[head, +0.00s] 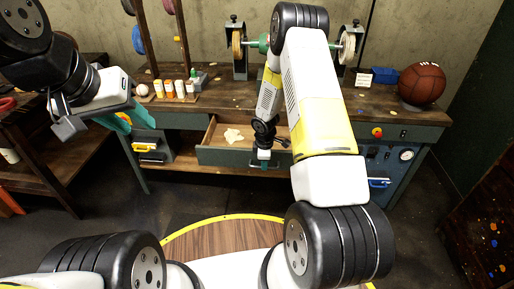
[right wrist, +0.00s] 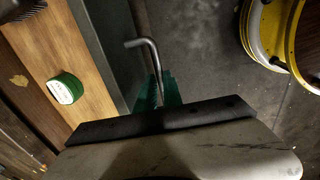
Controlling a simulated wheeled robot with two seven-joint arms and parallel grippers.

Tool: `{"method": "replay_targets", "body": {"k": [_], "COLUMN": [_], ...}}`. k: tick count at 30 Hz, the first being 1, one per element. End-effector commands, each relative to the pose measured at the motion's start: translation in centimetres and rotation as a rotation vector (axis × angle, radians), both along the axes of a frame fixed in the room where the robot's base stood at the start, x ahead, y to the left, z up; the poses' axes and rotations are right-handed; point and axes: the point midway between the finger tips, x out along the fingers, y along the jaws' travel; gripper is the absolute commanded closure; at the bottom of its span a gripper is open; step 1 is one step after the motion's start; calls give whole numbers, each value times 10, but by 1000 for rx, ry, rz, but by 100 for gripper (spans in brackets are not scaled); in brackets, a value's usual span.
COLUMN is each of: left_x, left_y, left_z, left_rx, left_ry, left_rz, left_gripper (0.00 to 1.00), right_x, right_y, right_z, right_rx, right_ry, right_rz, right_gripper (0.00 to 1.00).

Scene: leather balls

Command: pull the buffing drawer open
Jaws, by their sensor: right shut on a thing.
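The buffing drawer (head: 225,157) in the middle of the workbench stands pulled out, its wooden inside showing. My right gripper (head: 263,160) is at the drawer's front, partly hidden by my arm in the head view. In the right wrist view its green fingers (right wrist: 160,93) are shut on the drawer handle (right wrist: 150,50), a bent metal rod beside the drawer front (right wrist: 98,40). A green tin (right wrist: 65,88) lies on the drawer's wooden bottom (right wrist: 62,45). My left gripper (head: 125,119) is open and empty, left of the drawer.
The workbench (head: 212,100) carries small bottles (head: 175,90), a buffing machine (head: 240,50), a blue box (head: 385,76) and a brown ball (head: 421,84). A side table (head: 40,130) stands at left. Dark floor (head: 190,195) is free in front of the drawer.

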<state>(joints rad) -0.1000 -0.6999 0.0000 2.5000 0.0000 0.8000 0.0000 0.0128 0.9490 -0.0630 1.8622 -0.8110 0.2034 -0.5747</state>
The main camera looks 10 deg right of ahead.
Motion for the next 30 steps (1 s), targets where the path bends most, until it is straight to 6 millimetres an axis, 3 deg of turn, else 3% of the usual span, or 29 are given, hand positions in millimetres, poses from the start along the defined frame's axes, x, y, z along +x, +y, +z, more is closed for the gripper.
{"method": "replay_targets", "body": {"k": [2, 3, 6, 17, 30], "left_x": [0, 0, 0, 0, 0], "left_y": [0, 0, 0, 0, 0], "left_z": [0, 0, 0, 0, 0], "left_rx": [0, 0, 0, 0, 0], "left_ry": [0, 0, 0, 0, 0], "left_rz": [0, 0, 0, 0, 0], "left_gripper": [64, 64, 64, 64, 64], "right_x": [1, 1, 1, 0, -12], "right_y": [-1, -1, -1, 0, 3], "right_z": [1, 1, 1, 6, 70], "right_rx": [0, 0, 0, 1, 1], "right_ry": [-2, -2, -2, -2, -2], "right_rz": [-1, -1, -1, -1, -3], "right_gripper": [100, 81, 67, 67, 67]}}
